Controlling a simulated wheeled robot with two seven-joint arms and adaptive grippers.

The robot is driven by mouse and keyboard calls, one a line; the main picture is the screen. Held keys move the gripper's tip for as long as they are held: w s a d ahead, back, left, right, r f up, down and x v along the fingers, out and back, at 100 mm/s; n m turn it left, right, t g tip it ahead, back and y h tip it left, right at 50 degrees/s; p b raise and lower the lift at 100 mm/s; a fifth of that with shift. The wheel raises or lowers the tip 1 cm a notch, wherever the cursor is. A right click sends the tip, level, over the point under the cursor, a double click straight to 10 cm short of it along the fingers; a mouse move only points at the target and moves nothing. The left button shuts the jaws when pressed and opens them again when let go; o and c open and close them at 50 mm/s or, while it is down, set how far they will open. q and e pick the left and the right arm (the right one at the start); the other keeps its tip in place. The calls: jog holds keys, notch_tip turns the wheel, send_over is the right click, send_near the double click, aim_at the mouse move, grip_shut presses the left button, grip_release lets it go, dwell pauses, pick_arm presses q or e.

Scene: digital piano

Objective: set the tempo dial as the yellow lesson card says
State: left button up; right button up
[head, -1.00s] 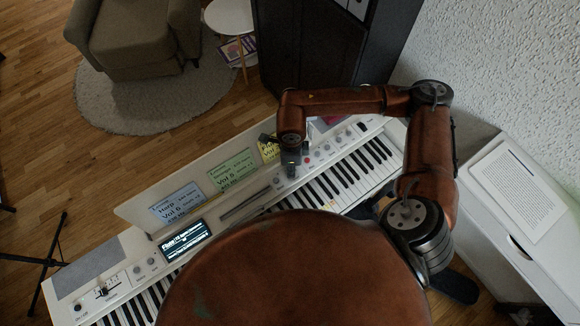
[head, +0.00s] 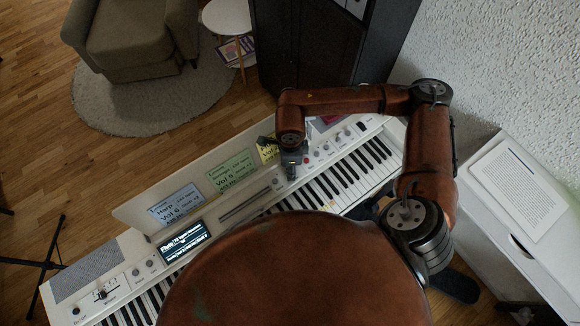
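The yellow lesson card (head: 267,151) stands on the piano's music rest, mostly hidden behind my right wrist; its text cannot be read. The piano (head: 90,272) runs diagonally across the view. Several round knobs sit on its panel, among them one knob (head: 326,147) right of my gripper and one pair (head: 143,267) near the left end. I cannot tell which is the tempo dial. My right gripper (head: 291,173) points down over the panel, just in front of the yellow card. Its fingers are too small and dark to tell open from shut. My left gripper is not in view.
A blue card (head: 176,205) and a green card (head: 232,172) stand left of the yellow one. A lit display (head: 185,242) is below the blue card. A white cabinet with a printed sheet (head: 518,190) stands at right. A dark cabinet (head: 305,55) is behind the piano.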

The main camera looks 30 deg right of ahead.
dwell(0.3)
jog(key=shift+r, duration=4)
